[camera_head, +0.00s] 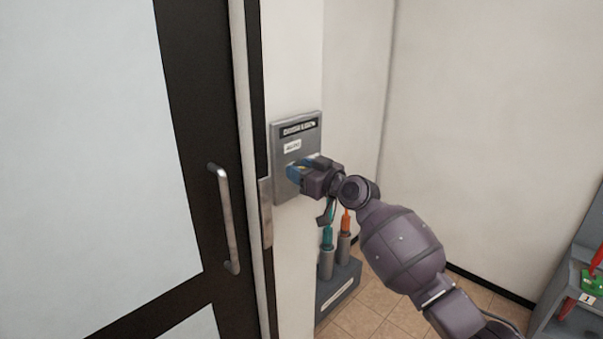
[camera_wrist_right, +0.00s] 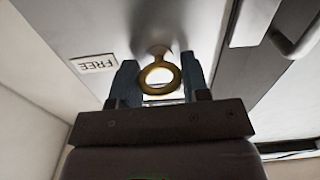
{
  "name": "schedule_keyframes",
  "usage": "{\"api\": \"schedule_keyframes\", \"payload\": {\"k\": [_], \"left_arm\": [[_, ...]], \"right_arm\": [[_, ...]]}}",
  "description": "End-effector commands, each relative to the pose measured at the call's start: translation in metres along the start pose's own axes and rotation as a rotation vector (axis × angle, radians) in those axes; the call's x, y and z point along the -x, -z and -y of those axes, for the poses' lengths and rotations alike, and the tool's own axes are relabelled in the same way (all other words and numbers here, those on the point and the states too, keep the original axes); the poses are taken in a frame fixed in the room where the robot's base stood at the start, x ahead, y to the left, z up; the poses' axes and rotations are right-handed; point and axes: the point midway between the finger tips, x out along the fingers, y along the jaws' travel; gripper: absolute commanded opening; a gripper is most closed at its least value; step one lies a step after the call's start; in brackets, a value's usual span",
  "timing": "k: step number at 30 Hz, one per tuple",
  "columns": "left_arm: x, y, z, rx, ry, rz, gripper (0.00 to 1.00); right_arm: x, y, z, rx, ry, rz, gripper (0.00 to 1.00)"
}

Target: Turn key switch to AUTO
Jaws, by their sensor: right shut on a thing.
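A grey key switch panel (camera_head: 311,150) is on the narrow white wall to the right of the door. A small AUTO label (camera_head: 293,146) is on its front, under a dark nameplate. My right gripper (camera_head: 297,171) is at the panel's lower half, hiding the key there. In the right wrist view, a gold ring-headed key (camera_wrist_right: 160,61) sits in the panel between the two fingers of my right gripper (camera_wrist_right: 160,82). The gripper is shut on the key. A FREE label (camera_wrist_right: 96,63) appears upside down to the left. My left gripper is not in view.
A dark-framed door (camera_head: 190,130) with a metal handle (camera_head: 226,215) stands left of the panel. Below my right arm, a grey stand (camera_head: 338,290) holds teal and orange-handled items. A grey shelf (camera_head: 563,290) stands at the lower right.

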Motion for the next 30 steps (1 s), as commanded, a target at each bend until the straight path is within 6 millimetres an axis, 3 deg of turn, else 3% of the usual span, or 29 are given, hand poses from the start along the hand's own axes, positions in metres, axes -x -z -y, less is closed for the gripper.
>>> {"api": "schedule_keyframes", "payload": {"k": [12,21,25,30], "left_arm": [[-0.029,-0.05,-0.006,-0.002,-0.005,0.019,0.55],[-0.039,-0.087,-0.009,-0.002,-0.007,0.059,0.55],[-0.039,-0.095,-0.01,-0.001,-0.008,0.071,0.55],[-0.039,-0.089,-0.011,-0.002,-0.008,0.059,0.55]], "right_arm": [[0.0,-0.01,0.0,0.307,0.001,0.003,0.19],[0.0,-0.007,0.001,0.595,0.001,0.005,0.19],[0.0,-0.006,0.001,0.717,0.002,0.005,0.19],[0.0,-0.004,0.002,0.881,0.002,0.004,0.19]]}}
